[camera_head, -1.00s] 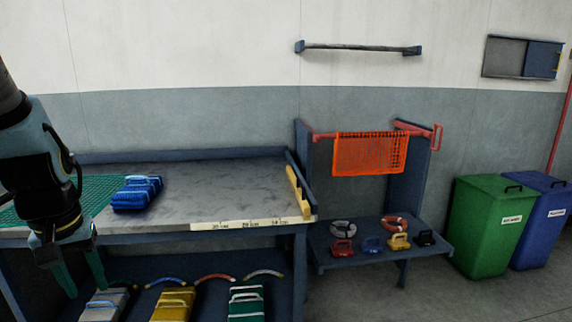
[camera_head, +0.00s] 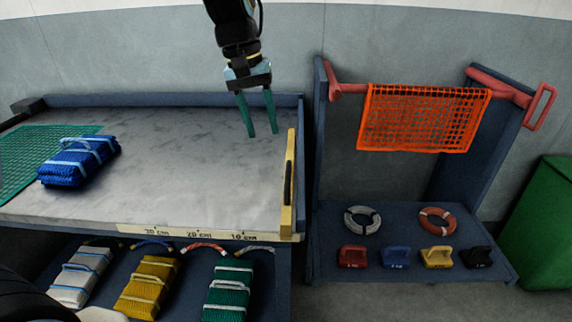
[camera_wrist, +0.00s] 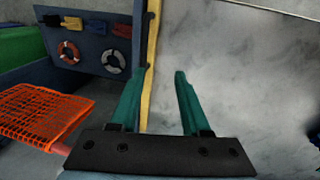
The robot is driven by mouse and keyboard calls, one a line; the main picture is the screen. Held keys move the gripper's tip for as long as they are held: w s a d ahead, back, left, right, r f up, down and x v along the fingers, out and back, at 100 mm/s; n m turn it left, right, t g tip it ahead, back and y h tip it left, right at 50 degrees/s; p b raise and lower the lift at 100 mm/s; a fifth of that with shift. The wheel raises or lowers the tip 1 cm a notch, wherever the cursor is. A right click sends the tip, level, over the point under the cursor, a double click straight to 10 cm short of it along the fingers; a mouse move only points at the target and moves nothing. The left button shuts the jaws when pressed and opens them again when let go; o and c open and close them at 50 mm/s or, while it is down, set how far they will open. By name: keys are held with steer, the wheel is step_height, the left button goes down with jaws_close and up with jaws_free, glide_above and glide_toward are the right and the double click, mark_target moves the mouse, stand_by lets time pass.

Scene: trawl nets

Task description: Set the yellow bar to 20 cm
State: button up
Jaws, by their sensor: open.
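The yellow bar (camera_head: 287,220) lies along the right end of the grey bench top (camera_head: 200,180), with a dark handle on its side. Its front end is to the right of the 10 cm mark on the pale scale strip (camera_head: 180,234), which also reads 20 cm and 30 cm. My gripper (camera_head: 262,134) is open and empty, above the back right of the bench, just left of the bar's far end and apart from it. In the wrist view the bar (camera_wrist: 148,85) shows between the green fingers, close to the left one.
An orange net (camera_head: 425,118) hangs on the rack to the right, above rings and small weights. More bundles (camera_head: 150,285) lie on the lower shelf. The middle of the bench is clear.

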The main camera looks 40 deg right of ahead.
mark_target(287, 172)
steer(key=shift+m, duration=0.3)
steer(key=s+d+f, duration=0.1)
steer(key=f, duration=0.2)
steer(key=s+d+f+p, duration=0.1)
steer(key=f, duration=0.2)
steer(key=s+d+f, duration=0.1)
steer(key=f, duration=0.3)
steer(key=shift+s+d, duration=0.25)
steer(key=shift+d, duration=0.1)
steer(key=shift+c, duration=0.3)
jaws_close()
stand_by(0.6)
